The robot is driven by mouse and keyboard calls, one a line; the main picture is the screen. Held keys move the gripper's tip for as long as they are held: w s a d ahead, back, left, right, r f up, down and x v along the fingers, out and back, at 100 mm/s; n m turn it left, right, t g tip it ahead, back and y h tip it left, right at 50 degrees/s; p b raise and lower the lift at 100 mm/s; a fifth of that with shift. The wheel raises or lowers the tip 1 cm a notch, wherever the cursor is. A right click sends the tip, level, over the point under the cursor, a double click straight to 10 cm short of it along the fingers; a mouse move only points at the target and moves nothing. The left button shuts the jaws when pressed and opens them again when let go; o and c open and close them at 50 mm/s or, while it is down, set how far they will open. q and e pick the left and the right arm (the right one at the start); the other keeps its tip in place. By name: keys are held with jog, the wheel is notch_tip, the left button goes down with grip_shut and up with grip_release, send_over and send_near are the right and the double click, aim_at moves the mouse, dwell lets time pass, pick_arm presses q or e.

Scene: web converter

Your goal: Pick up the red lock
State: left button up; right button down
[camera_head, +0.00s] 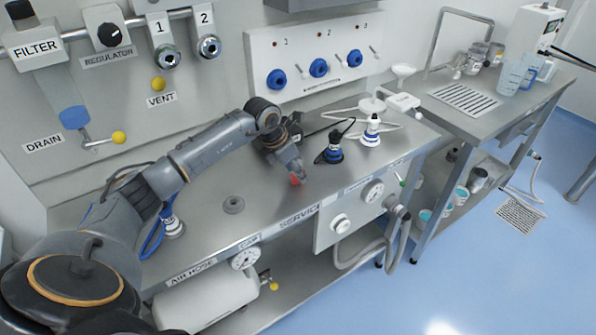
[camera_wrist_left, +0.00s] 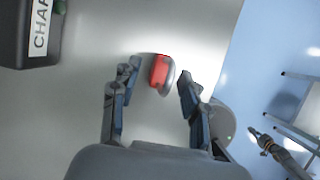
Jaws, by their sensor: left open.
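The red lock (camera_wrist_left: 159,71) lies on the steel bench, with a grey rounded part along its right side in the left wrist view. In the head view the red lock (camera_head: 296,178) shows as a small red patch just below my left gripper (camera_head: 290,165). In the left wrist view my left gripper (camera_wrist_left: 155,92) is open, with one finger on each side of the lock's near end. The fingers look apart from the lock. The height of the fingertips above the bench is hard to tell. My right gripper is not in view.
A blue and black fitting (camera_head: 333,150) and a white and blue one (camera_head: 371,132) stand to the right on the bench. A grey ring (camera_head: 233,204) lies to the left. The bench's front edge is close to the lock. A dark labelled box (camera_wrist_left: 27,40) is at upper left in the wrist view.

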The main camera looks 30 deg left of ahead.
pick_arm(q)
jog(key=shift+x, duration=0.85)
jog(key=shift+r, duration=0.1)
grip_shut()
jog(key=shift+r, duration=0.1)
